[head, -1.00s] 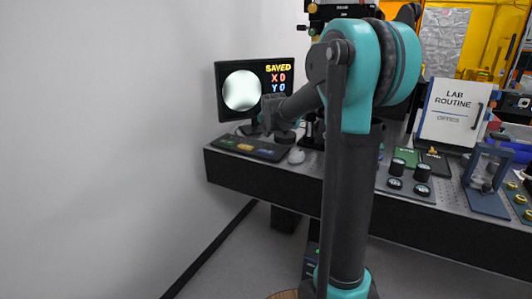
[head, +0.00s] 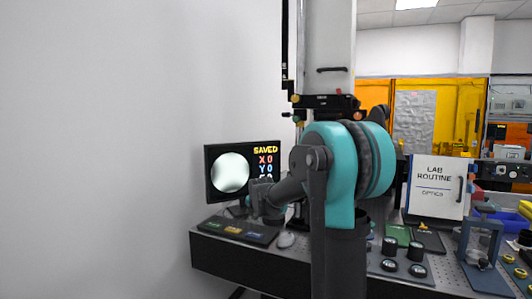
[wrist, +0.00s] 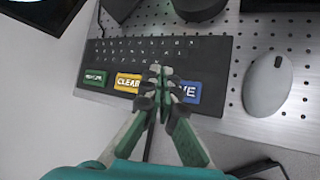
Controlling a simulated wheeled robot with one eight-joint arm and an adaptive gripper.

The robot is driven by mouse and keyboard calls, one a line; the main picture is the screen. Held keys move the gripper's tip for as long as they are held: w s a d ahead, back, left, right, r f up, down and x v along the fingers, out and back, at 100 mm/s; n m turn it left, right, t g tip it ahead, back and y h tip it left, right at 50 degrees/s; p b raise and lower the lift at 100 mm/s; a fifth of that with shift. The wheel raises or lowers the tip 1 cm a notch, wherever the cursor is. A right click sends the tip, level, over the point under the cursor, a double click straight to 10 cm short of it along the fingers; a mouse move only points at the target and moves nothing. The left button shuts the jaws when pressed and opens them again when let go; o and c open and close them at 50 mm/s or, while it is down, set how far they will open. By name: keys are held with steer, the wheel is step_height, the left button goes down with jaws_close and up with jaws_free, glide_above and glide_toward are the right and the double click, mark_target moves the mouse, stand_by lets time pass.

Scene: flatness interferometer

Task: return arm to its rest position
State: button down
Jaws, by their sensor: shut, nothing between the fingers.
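My gripper (wrist: 158,78) is shut and empty in the wrist view. Its fingertips appear over the black keyboard panel (wrist: 205,48), in front of the gap between the yellow CLEAR key (wrist: 127,83) and the blue key (wrist: 190,92), which they partly cover. A green key (wrist: 94,78) lies to the left. Height above the keys cannot be told. In the head view my teal and grey arm stands in front of the bench and the fingers are hidden. The keyboard also shows there (head: 238,231).
A monitor (head: 229,172) reads SAVED with X 0 and Y 0. A mouse (wrist: 268,85) lies right of the keyboard. A LAB ROUTINE sign (head: 437,187), black round parts (head: 390,246) and a blue-grey stand (head: 480,245) are on the perforated bench. A white wall is at left.

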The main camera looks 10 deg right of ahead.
steer(key=s+d+f+m+g, duration=0.1)
steer(key=s+f+m, duration=0.5)
steer(key=s+m, duration=0.3)
steer(key=s+d+f+m+g, duration=0.1)
steer(key=s+f+m, duration=0.6)
steer(key=s, duration=1.1)
steer(key=s+d+f+m+g, duration=0.2)
steer(key=s+f+m, duration=0.4)
steer(key=s+m, duration=0.5)
steer(key=s+g, duration=0.1)
steer(key=s, duration=0.1)
steer(key=shift+s+f, duration=0.3)
steer(key=shift+s, duration=0.1)
